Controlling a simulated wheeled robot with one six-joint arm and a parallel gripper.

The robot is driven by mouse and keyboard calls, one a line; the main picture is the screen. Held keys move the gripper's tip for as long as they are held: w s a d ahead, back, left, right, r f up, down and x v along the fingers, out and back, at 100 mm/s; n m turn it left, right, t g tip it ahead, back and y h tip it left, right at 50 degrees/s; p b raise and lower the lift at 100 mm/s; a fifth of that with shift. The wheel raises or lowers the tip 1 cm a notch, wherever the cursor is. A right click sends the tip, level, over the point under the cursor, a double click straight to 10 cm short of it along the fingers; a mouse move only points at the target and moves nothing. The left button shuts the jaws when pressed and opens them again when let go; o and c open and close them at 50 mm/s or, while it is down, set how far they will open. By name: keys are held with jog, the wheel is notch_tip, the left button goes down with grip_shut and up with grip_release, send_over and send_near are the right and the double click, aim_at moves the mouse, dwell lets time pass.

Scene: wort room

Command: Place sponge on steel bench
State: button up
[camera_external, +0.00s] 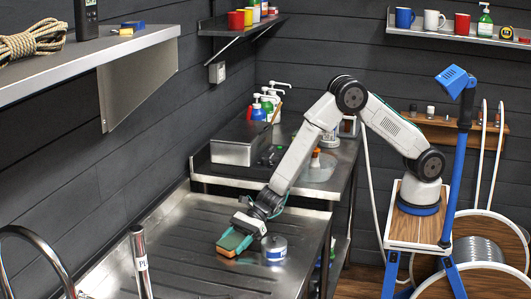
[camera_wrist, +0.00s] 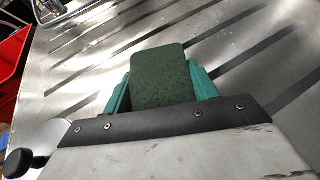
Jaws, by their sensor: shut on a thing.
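The sponge (camera_external: 235,241) has a green scouring top and an orange-yellow body. My gripper (camera_external: 241,229) is shut on it, low over the ridged steel bench (camera_external: 195,217) in the external view. In the wrist view, the sponge's dark green face (camera_wrist: 160,76) shows between the two teal fingers of my gripper (camera_wrist: 160,90). The bench's bare ridged surface (camera_wrist: 245,45) lies behind it. I cannot tell whether the sponge touches the bench.
A silver tin (camera_external: 274,249) stands on the bench just right of the sponge. A curved steel tube (camera_external: 45,240) and an upright tube (camera_external: 139,262) stand at the front left. A metal box (camera_external: 240,143) sits on the bench behind. The bench left of the sponge is clear.

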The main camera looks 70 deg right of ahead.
jog(key=shift+f, duration=0.2)
jog(key=o, duration=1)
jog(key=shift+r, duration=0.15)
